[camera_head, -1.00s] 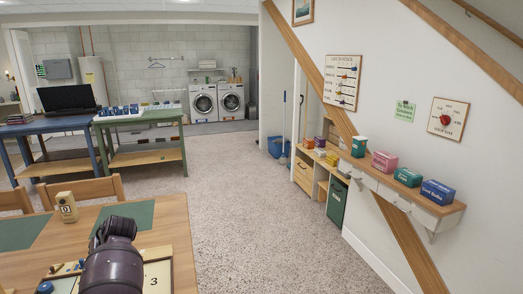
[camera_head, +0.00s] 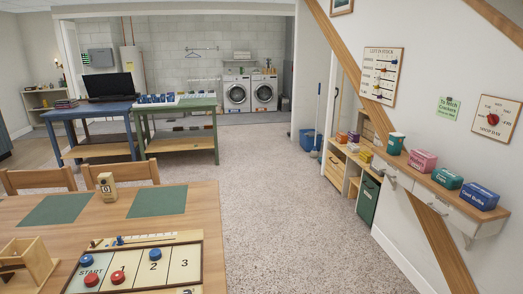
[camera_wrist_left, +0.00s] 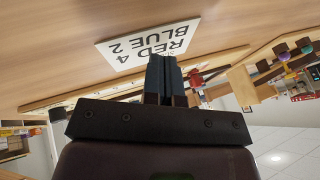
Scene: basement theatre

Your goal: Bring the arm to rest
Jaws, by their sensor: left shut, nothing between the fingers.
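My left gripper (camera_wrist_left: 165,78) shows in the left wrist view, its two dark fingers together with nothing between them. A white card (camera_wrist_left: 148,46) reading "RED 4 BLUE 2" appears upside down just beyond the fingertips. I cannot tell how far the fingers are from it. No part of my arms shows in the head view now. My right gripper is in neither current view.
The wooden table (camera_head: 200,200) fills the lower left, with a game board (camera_head: 187,270) of red and blue pieces, a wooden holder (camera_head: 27,262) and green mats. A wall shelf (camera_head: 425,182) with boxes is at right. Open floor lies between.

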